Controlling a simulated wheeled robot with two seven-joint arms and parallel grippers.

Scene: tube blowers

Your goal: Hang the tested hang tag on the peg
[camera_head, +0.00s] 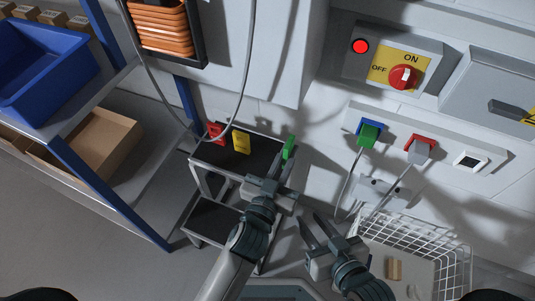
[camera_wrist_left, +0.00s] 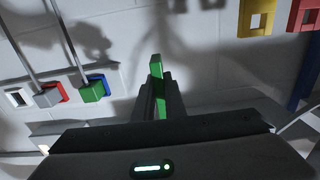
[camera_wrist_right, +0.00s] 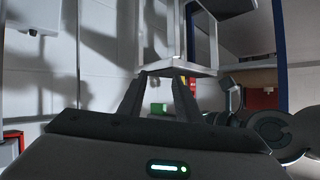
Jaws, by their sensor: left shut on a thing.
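A green tag (camera_head: 290,147) is in the jaws of my left gripper (camera_head: 281,168), which is shut on it. The tag stands up past the fingertips, just right of the black-topped stand; in the left wrist view the green tag (camera_wrist_left: 157,72) rises between the fingers. No lettering on it is readable. A yellow tag (camera_head: 241,142) and a red tag (camera_head: 215,131) are at the stand's back edge; both show at the top right of the left wrist view. I cannot make out the peg. My right gripper (camera_head: 315,226) is open and empty, right of and below the left one.
The stand (camera_head: 208,158) is below the wall cabinet with an orange hose. A wall strip holds a green plug (camera_head: 369,134) and a grey plug (camera_head: 419,149) with hanging cables. A white wire basket (camera_head: 455,235) is at lower right. A blue-framed shelf (camera_head: 110,205) is at left.

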